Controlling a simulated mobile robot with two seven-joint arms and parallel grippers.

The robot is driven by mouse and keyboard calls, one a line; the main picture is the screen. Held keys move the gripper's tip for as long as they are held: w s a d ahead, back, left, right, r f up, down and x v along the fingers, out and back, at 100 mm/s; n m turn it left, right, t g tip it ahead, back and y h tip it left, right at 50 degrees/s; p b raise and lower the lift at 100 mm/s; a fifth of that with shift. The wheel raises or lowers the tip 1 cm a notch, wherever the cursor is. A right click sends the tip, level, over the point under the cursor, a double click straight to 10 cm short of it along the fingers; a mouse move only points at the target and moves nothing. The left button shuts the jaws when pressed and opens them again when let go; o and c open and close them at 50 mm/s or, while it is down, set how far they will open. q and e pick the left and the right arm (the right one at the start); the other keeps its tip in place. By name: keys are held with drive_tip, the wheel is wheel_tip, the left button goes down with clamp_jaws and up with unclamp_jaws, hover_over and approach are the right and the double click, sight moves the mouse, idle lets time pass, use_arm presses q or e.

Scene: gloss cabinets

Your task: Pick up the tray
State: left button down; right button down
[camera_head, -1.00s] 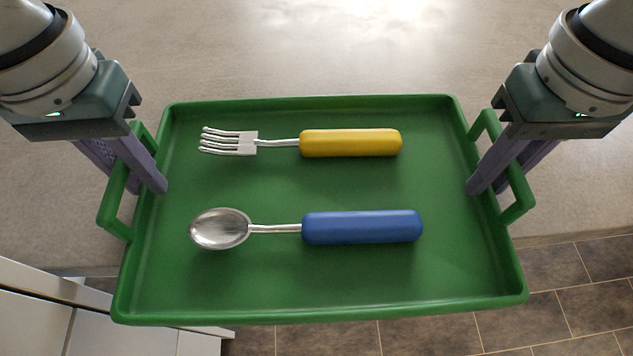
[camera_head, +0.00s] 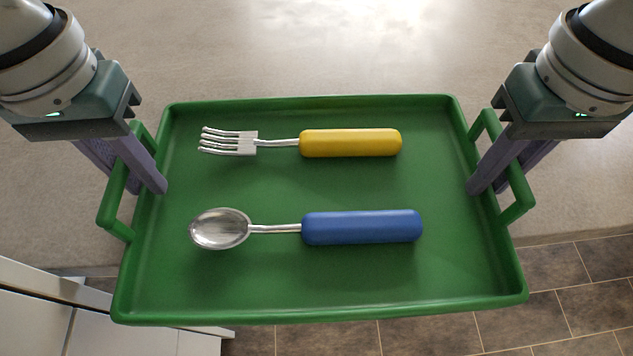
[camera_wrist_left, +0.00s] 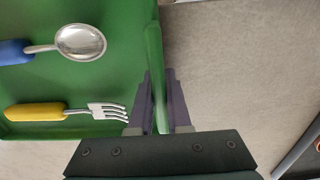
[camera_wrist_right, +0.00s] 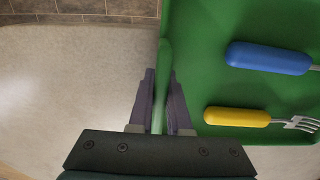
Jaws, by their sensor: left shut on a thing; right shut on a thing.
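The green tray (camera_head: 270,282) has a loop handle at each short side. A fork with a yellow handle (camera_head: 350,143) and a spoon with a blue handle (camera_head: 362,227) lie flat in it, side by side. My left gripper (camera_head: 140,185) is shut on the tray's left handle; its fingers straddle the handle bar in the left wrist view (camera_wrist_left: 159,105). My right gripper (camera_head: 490,185) is shut on the right handle, also straddled by the fingers in the right wrist view (camera_wrist_right: 161,105). The tray's near edge reaches out past the counter edge. I cannot tell its height above the counter.
The grey counter (camera_head: 290,55) is clear behind the tray. White cabinet fronts (camera_head: 120,335) stand at the lower left. A dark tiled floor (camera_head: 580,290) shows below and to the right.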

use_arm(q)
drive_tip(key=shift+a+r, duration=0.1)
drive_tip(key=shift+a, duration=0.2)
use_arm(e)
drive_tip(key=shift+d+r, duration=0.1)
drive_tip(key=shift+d, duration=0.2)
